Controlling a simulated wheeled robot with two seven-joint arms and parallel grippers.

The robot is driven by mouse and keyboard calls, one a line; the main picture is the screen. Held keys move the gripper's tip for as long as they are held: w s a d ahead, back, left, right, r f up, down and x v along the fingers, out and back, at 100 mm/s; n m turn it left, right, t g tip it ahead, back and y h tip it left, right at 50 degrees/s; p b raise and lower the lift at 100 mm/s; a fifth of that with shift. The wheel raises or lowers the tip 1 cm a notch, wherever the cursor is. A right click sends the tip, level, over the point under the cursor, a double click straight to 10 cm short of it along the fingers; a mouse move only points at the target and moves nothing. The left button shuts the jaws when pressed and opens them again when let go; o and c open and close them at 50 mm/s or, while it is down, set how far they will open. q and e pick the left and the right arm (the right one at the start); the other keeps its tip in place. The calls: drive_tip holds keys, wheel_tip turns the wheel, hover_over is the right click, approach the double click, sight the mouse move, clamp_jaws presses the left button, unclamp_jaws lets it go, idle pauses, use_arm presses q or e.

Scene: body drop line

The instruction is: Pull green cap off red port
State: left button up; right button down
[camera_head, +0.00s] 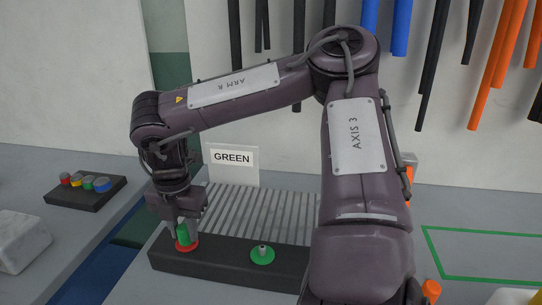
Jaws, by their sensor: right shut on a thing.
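The red port (187,247) sits at the left end of a dark block (210,268) on the bench. The green cap (184,233) stands over the red port. My right gripper (183,231) points down and is shut on the green cap, with its fingers on either side of it. Whether the cap still touches the port is hard to tell. A green port (262,255) with a pale stub in its middle lies to the right on the same block. My left gripper is not in view.
A sign reading GREEN (232,157) stands behind the block by a ribbed grey panel (262,212). A dark tray (86,190) with several coloured caps lies at left, above a pale block (22,241).

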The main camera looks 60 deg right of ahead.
sight(183, 226)
drive_tip(key=shift+r+p, duration=0.65)
drive_tip(key=shift+r, duration=0.25)
drive_tip(key=shift+r+p, duration=2.35)
drive_tip(key=shift+r, duration=0.6)
